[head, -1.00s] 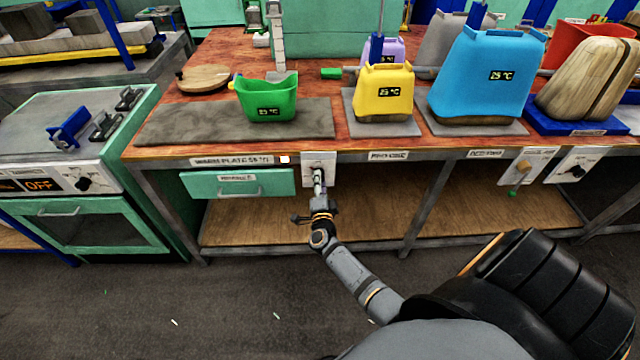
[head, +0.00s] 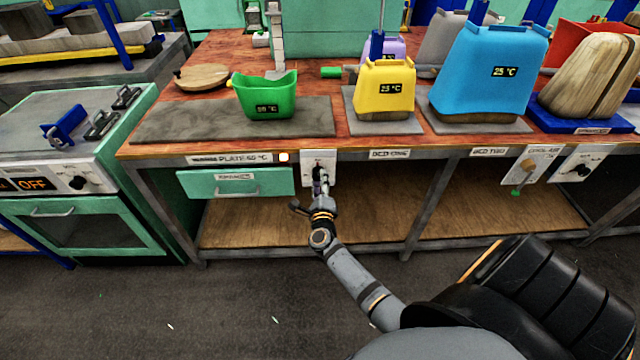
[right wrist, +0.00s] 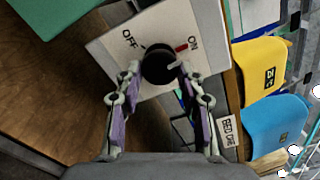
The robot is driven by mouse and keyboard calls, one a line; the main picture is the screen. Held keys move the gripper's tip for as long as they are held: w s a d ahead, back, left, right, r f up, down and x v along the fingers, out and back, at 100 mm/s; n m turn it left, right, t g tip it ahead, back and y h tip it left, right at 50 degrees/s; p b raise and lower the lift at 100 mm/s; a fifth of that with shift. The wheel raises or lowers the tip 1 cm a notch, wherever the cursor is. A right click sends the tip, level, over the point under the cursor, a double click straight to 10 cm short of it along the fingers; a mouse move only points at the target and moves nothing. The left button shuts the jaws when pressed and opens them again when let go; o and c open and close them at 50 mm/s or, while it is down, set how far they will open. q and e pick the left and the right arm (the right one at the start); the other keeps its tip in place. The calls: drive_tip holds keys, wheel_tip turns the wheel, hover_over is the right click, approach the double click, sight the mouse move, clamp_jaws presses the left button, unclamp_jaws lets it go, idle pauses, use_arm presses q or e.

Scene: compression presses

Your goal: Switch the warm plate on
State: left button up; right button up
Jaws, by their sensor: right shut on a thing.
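The warm plate (head: 180,122) is a grey slab on the bench, with a green pot (head: 281,95) standing on it. Its label (head: 225,160) is on the bench edge, beside a small lamp (head: 284,157) that glows with an orange-red rim. A white switch panel (head: 319,157) hangs under the edge. In the right wrist view the panel (right wrist: 120,48) carries OFF and ON marks and a black knob (right wrist: 158,65). The knob's pointer is hard to make out. My right gripper (head: 320,178) is shut on the knob, also in the wrist view (right wrist: 157,75). My left gripper is out of view.
A green drawer (head: 235,182) is left of the panel. A yellow container (head: 385,86) and a blue container (head: 487,73) stand to the right on the bench. Two more switch panels (head: 528,167) (head: 580,167) hang further right. An oven (head: 80,225) stands at the left.

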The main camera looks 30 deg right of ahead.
drive_tip(key=shift+m, duration=0.4)
drive_tip(key=o, duration=1.1)
drive_tip(key=shift+o, duration=0.2)
drive_tip(key=v, duration=1.2)
